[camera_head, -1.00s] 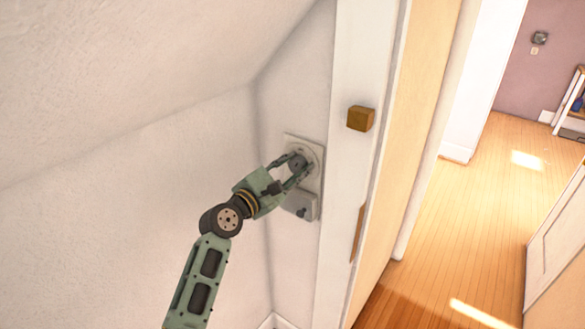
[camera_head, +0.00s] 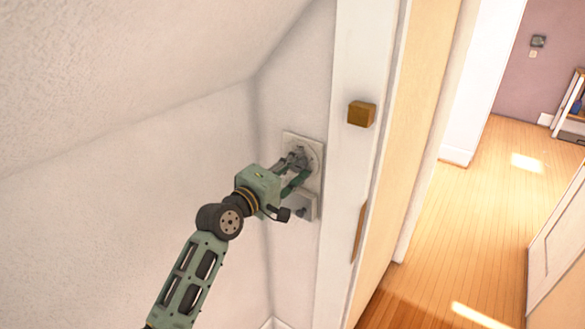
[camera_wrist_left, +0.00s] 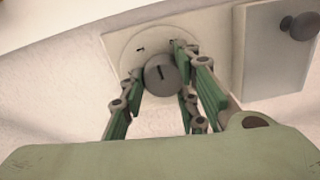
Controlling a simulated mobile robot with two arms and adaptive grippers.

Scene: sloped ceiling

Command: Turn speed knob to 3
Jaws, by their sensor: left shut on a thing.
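The speed knob (camera_wrist_left: 163,75) is a round grey dial with a dark pointer mark, on a pale plate (camera_wrist_left: 118,45) fixed to the wall. In the left wrist view the mark stands close to upright. The scale around the dial is too small to read. My left gripper (camera_head: 300,165) reaches the plate from the lower left in the head view. In the left wrist view its green fingers (camera_wrist_left: 162,84) lie on both sides of the knob, shut on it. In the head view the fingers partly hide the knob. My right gripper is not in view.
A second small plate with a dark knob (camera_wrist_left: 299,26) sits beside the dial plate. A brown wooden block (camera_head: 361,114) sticks out from the white door frame (camera_head: 352,60) to the right. The sloped ceiling and wall close in at left.

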